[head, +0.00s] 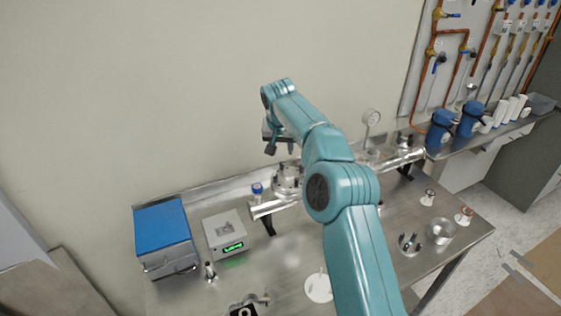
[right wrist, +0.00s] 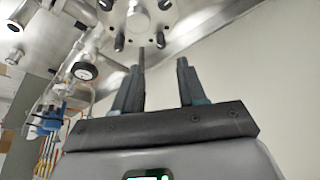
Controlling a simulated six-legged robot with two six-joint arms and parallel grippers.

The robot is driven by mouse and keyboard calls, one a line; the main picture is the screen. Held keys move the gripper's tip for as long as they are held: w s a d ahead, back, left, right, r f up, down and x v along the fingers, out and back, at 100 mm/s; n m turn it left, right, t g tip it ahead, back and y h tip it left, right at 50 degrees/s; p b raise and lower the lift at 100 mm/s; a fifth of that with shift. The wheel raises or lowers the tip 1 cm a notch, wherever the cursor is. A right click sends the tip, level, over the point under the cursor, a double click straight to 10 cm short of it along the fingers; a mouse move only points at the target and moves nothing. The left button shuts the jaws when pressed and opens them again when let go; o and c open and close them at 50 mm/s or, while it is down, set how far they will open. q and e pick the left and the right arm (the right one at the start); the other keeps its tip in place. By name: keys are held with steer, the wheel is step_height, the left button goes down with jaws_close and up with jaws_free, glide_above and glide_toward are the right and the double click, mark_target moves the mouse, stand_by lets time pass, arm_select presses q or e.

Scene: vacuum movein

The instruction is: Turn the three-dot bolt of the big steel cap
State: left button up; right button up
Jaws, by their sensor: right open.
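The big steel cap (right wrist: 140,22) is a round metal flange at the top of the right wrist view, cut by the frame's edge. Several dark bolts stand around its rim, one of them a dark bolt (right wrist: 119,42) at lower left. I cannot make out dot marks on any of them. My right gripper (right wrist: 160,72) is open and empty, its two dark fingers pointing towards the cap's rim. A thin grey rod shows beside the left finger's tip; contact cannot be told. In the head view my right gripper (head: 271,142) is above the steel chamber (head: 287,180), partly hidden by my arm.
A blue-topped box (head: 162,228) and a grey box with a green display (head: 226,233) stand left on the steel bench. A pressure gauge (head: 371,117) rises behind my arm. A steel cup (head: 441,231) stands at right. Wall pipes run at upper right.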

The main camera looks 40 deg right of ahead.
mark_target(282, 162)
steer(key=p+x, duration=0.1)
steer(key=x, duration=0.7)
steer(key=shift+a+r, duration=0.1)
